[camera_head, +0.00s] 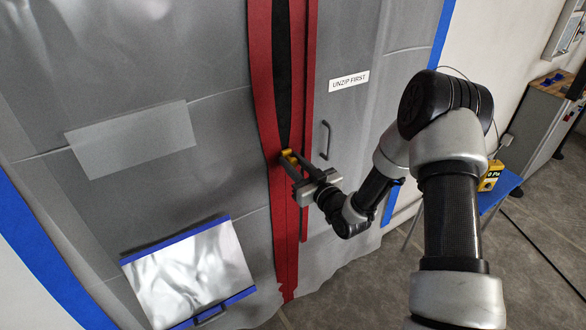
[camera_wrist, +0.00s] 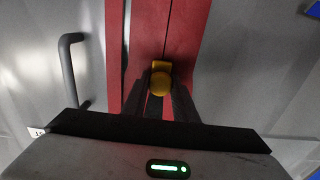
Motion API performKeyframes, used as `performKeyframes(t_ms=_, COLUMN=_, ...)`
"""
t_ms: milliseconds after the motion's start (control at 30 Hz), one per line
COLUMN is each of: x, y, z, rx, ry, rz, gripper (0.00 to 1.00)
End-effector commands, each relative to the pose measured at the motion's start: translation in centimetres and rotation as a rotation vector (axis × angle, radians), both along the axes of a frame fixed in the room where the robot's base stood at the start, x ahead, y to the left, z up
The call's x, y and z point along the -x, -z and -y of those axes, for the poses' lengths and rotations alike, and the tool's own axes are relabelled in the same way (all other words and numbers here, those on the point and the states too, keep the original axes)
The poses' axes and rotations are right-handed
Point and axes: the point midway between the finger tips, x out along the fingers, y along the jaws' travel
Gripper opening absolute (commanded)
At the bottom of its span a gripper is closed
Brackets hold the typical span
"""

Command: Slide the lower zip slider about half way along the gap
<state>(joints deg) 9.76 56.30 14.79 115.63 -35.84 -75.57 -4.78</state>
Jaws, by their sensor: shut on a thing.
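The lower zip slider (camera_head: 287,154) is a small yellow piece on the red zip strip (camera_head: 285,230) in the grey plastic sheet. It also shows in the wrist view (camera_wrist: 161,72), between my fingertips. My gripper (camera_head: 290,163) is shut on the slider, and my two dark fingers (camera_wrist: 161,92) stand on either side of it. Above the slider the red edges are apart and a dark gap (camera_head: 283,80) shows. Below it the red edges meet in a thin line down to the floor. The upper zip slider does not show.
A dark handle (camera_head: 325,139) is fixed to the sheet right of the zip, close to my gripper. A label reading "UNZIP FIRST" (camera_head: 349,81) is above it. A clear window panel with blue edges (camera_head: 190,275) is at lower left. A blue stand with a yellow meter (camera_head: 490,177) is at right.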

Motion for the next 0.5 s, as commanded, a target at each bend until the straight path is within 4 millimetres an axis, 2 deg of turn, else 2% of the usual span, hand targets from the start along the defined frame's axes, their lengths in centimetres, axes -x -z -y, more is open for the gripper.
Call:
performKeyframes(t_ms=367, x=-0.06, y=-0.32, z=-0.11, rx=-0.002, ry=-0.001, rz=0.003, gripper=0.0)
performKeyframes(t_ms=400, x=-0.06, y=-0.31, z=-0.11, rx=-0.003, ry=-0.001, rz=0.004, gripper=0.33)
performKeyframes(t_ms=467, x=-0.05, y=-0.29, z=-0.1, rx=-0.002, ry=-0.001, rz=0.003, gripper=0.43)
performKeyframes(t_ms=500, x=-0.05, y=-0.27, z=-0.08, rx=-0.002, ry=-0.001, rz=0.003, gripper=0.43)
